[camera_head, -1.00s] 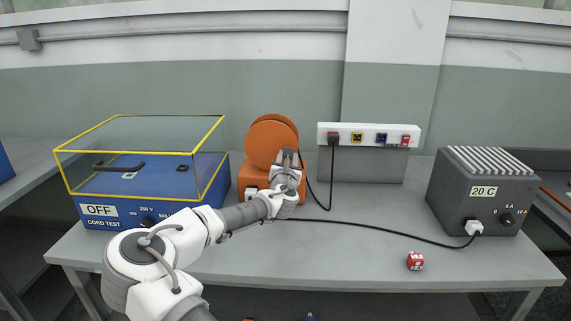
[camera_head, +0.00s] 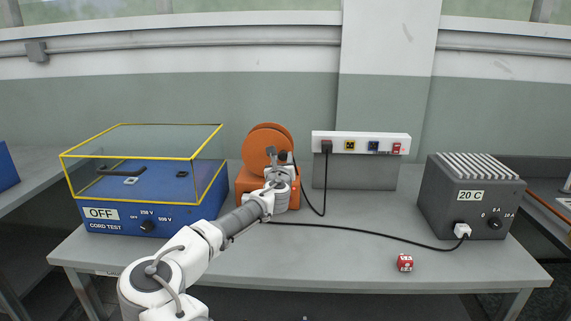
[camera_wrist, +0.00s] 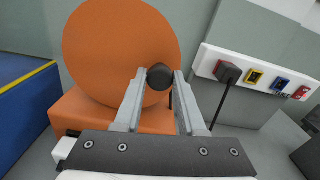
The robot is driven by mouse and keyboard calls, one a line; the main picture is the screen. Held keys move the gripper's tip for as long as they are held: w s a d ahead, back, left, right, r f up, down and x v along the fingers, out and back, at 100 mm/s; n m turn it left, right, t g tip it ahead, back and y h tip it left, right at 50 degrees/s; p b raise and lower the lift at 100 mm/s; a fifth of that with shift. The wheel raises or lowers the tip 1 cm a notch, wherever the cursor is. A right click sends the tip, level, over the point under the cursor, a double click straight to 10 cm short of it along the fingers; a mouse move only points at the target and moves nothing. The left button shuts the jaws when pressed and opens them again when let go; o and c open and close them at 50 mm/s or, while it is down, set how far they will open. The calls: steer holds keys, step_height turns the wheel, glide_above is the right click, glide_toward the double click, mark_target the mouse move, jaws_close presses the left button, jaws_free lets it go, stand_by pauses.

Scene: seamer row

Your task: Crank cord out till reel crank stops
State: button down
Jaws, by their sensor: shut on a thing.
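The orange cord reel (camera_head: 266,146) stands on its orange base (camera_head: 247,180) at the back of the bench. Its round disc (camera_wrist: 115,45) fills the upper left of the wrist view. My gripper (camera_wrist: 159,80) is shut on the black crank knob (camera_wrist: 160,76) in front of the disc, one finger on each side. In the head view my gripper (camera_head: 277,160) covers part of the disc and base. A black cord (camera_head: 350,229) runs along the bench from behind my wrist to the grey box. The crank arm behind the knob is hidden.
A blue cord tester (camera_head: 150,213) with a yellow-edged clear cover stands left of the reel. A white socket strip (camera_head: 362,142) with a plug in it is at the right rear.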

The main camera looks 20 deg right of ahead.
steer(key=shift+r+n, duration=0.3)
steer(key=shift+n, duration=0.2)
